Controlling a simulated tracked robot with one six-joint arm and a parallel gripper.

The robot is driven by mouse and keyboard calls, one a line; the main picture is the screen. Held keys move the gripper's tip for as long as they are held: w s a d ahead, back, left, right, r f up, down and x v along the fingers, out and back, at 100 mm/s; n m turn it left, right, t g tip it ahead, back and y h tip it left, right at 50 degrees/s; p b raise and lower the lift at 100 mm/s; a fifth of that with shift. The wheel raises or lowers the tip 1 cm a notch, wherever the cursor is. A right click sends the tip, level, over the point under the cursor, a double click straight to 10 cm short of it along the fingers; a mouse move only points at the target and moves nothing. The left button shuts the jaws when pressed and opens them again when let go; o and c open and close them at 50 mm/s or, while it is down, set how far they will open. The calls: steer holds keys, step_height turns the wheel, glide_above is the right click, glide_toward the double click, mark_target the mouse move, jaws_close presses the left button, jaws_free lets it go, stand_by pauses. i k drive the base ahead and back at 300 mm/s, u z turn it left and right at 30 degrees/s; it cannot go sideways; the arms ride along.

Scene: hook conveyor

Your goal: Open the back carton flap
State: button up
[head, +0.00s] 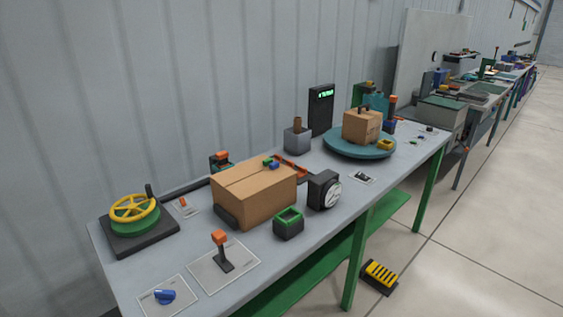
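A large brown carton (262,208) stands on the near half of the long grey bench in the head view. Its top looks flat and closed, with a seam running along it. The top panel on the wall side of the seam (235,174) lies flat, and so does the panel on the near side (258,181). Small green and blue pieces (270,163) show at the top's far right edge; I cannot tell whether they rest on it or stand behind it. My gripper is not in view.
A yellow handwheel (134,208) stands left of the carton, an orange-topped lever (221,250) in front. A black gauge (325,190) and a green-rimmed box (289,222) sit at its right. A smaller carton (361,126) is on a teal turntable (352,149). The wall (150,90) runs behind.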

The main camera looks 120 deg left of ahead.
mark_target(228, 177)
steer(key=i, duration=0.1)
steer(key=u, duration=2.8)
steer(key=i, duration=1.8)
